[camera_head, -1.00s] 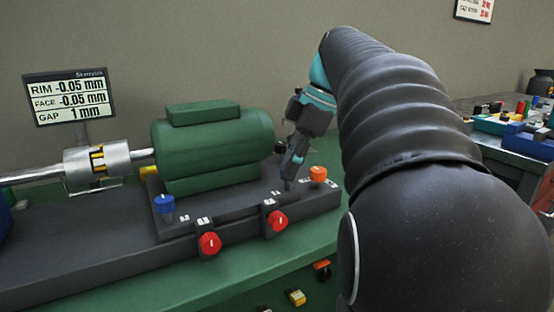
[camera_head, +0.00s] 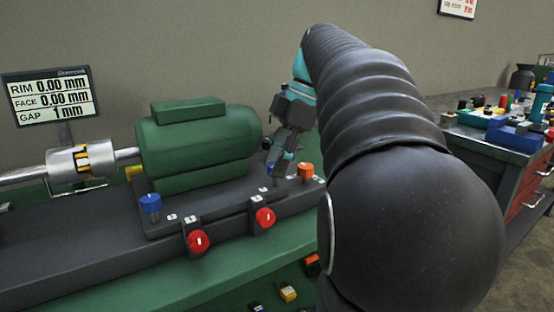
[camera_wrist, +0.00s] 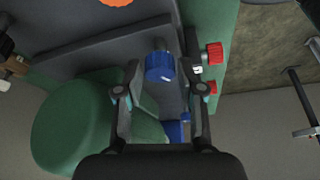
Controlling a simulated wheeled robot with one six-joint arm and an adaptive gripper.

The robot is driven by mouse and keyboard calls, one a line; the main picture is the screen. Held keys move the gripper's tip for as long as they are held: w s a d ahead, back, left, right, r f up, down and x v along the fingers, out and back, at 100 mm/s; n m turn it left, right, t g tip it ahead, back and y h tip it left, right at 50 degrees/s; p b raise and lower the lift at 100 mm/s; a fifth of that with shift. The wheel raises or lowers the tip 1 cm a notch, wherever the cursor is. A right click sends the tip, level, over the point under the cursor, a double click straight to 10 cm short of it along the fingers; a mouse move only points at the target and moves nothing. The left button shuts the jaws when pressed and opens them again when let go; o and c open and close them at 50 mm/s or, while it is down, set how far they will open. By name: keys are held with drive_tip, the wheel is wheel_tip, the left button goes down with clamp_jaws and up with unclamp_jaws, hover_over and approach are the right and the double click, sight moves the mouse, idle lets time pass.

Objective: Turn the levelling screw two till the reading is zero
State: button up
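The display (camera_head: 50,97) at the left reads RIM 0.00 mm, FACE 0.00 mm and GAP 1 mm. In the wrist view, a blue screw knob (camera_wrist: 160,67) lies between the two fingertips of my gripper (camera_wrist: 160,72). The fingers are apart, with a gap on each side of the knob. In the head view, my gripper (camera_head: 272,176) points down at the base plate beside the green motor (camera_head: 190,146), and I see no knob at its tips there. Another blue knob (camera_head: 151,204) stands at the near left corner. I cannot read which screw is number two.
Two red knobs (camera_head: 199,241) (camera_head: 265,218) stick out from the base's front side. An orange knob (camera_head: 306,172) stands right of my gripper. The shaft coupling (camera_head: 82,163) is left of the motor. A cluttered bench (camera_head: 510,160) stands at the right.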

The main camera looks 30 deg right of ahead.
drive_tip(key=shift+o, duration=0.8)
drive_tip(key=shift+d+r, duration=0.2)
drive_tip(key=shift+r, duration=0.25)
drive_tip(key=s+d, duration=0.2)
drive_tip(key=d, duration=0.9)
drive_tip(key=shift+s+d, duration=0.4)
drive_tip(key=shift+r, duration=0.1)
